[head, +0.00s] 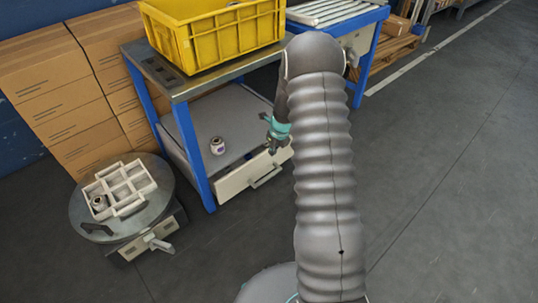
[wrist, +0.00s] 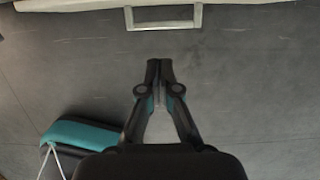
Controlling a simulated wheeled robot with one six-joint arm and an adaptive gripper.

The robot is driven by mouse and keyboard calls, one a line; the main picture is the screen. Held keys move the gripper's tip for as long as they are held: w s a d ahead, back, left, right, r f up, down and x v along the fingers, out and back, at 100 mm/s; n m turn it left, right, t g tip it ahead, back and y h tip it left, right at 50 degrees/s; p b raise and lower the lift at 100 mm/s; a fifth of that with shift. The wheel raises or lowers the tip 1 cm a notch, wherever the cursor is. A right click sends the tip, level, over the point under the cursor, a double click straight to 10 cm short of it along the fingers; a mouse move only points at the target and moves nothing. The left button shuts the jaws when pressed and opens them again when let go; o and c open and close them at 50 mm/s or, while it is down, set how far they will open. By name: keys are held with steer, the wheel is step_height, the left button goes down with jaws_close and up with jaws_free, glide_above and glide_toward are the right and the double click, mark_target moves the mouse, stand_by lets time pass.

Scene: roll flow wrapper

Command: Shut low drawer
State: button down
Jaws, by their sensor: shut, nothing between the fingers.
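The low drawer (head: 235,183) has a pale front with a bar handle (head: 267,176), under the blue-legged workbench (head: 188,84). Its right end is close to my arm, and I cannot tell exactly how far it stands out. In the wrist view the handle (wrist: 165,17) and a strip of the pale drawer front (wrist: 70,5) show at the top edge. My gripper (wrist: 159,62) is shut and empty, with its tips below the handle in that view and a gap of floor showing between. In the head view my gripper (head: 273,148) is near the drawer front's upper edge.
A small white-and-purple jar (head: 217,146) stands on the grey surface behind the drawer front. A yellow crate (head: 225,35) is on the bench. A round stand (head: 85,205) with a divided tray (head: 130,208) is at left. Cartons (head: 50,90) stack behind; floor at right is clear.

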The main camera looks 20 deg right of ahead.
steer(key=s+a, duration=0.3)
steer(key=a, duration=0.4)
steer(key=w+a+f+b, duration=0.1)
steer(key=w+f, duration=0.5)
steer(key=f, duration=0.3)
steer(key=shift+w+a, duration=0.25)
steer(key=shift+a, duration=0.15)
